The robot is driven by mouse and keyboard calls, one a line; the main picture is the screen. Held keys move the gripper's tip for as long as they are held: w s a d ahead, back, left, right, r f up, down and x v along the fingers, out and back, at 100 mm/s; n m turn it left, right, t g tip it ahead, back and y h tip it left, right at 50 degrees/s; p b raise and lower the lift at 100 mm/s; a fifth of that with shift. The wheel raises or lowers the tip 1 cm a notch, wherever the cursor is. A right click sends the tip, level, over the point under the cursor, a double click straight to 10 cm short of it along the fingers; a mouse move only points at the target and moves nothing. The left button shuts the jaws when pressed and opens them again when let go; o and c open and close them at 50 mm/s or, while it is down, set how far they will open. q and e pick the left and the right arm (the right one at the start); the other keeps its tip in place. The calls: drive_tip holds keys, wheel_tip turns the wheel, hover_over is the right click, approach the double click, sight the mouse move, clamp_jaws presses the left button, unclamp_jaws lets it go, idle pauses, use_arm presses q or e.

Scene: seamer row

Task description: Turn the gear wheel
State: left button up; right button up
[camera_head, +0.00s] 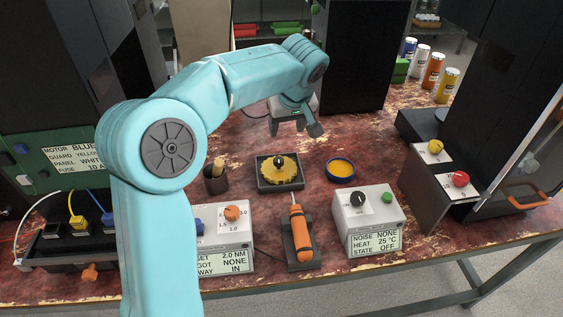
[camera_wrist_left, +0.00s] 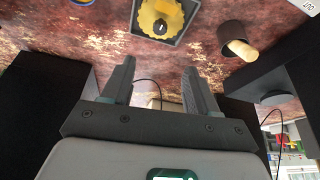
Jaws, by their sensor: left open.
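The yellow gear wheel (camera_head: 280,177) lies flat in a square dark grey tray (camera_head: 280,188) in the middle of the bench, with a dark knob or hub at its centre. The wheel also shows at the top of the left wrist view (camera_wrist_left: 150,22), partly cut off by the edge. My left gripper (camera_head: 294,127) is open and empty, above the bench behind the wheel and apart from it. In the left wrist view its two fingers (camera_wrist_left: 158,75) point towards the tray, with bare bench between. My right gripper is not in view.
In front are an orange screwdriver (camera_head: 300,235) and two labelled control boxes. A tall black cabinet (camera_head: 367,50) stands behind.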

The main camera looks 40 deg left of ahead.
use_arm(q)
drive_tip(key=f, duration=0.1)
drive_tip(key=b, duration=0.2)
approach(279, 160)
drive_tip(key=x, duration=0.8)
drive_tip(key=shift+f, duration=0.15)
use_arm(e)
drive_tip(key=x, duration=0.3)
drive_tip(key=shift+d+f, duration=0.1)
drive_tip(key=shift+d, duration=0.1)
use_arm(q)
drive_tip(key=c, duration=1)
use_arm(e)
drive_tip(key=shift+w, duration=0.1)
